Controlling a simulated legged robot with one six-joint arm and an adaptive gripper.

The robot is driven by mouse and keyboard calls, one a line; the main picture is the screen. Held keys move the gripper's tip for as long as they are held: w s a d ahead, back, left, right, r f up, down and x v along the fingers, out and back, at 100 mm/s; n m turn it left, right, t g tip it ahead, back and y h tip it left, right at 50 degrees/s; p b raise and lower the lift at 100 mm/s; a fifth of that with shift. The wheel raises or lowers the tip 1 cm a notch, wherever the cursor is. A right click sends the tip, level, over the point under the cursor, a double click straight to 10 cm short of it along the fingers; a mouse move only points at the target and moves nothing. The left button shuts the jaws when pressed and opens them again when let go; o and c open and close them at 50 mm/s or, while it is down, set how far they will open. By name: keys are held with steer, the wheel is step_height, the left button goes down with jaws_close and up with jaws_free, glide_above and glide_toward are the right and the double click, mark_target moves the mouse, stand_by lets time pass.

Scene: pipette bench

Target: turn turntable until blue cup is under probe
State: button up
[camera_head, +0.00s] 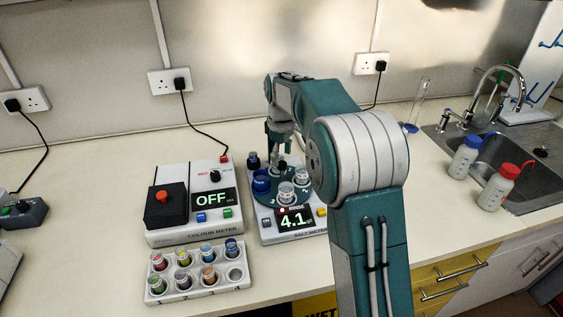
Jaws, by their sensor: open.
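The salt meter (267,230) stands mid-bench, its display reading 4.1. A clear cup (285,192) is at the front and another whitish cup (302,176) at the right. A small dark knob (282,166) shows near the turntable's middle. My gripper (279,151) is open and points down above the back of the turntable; its fingertips are small and partly unclear. I cannot clearly pick out the probe; a dark post (253,160) stands at the back left.
The colour meter (194,236), display OFF, is close on the left. A white rack (196,289) of several small pots lies in front of it. Two wash bottles (466,157) (499,187) and a sink (480,140) are at the right. Black cables run to wall sockets.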

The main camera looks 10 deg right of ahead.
mark_target(282, 175)
steer(key=shift+f, duration=1.35)
jaws_close()
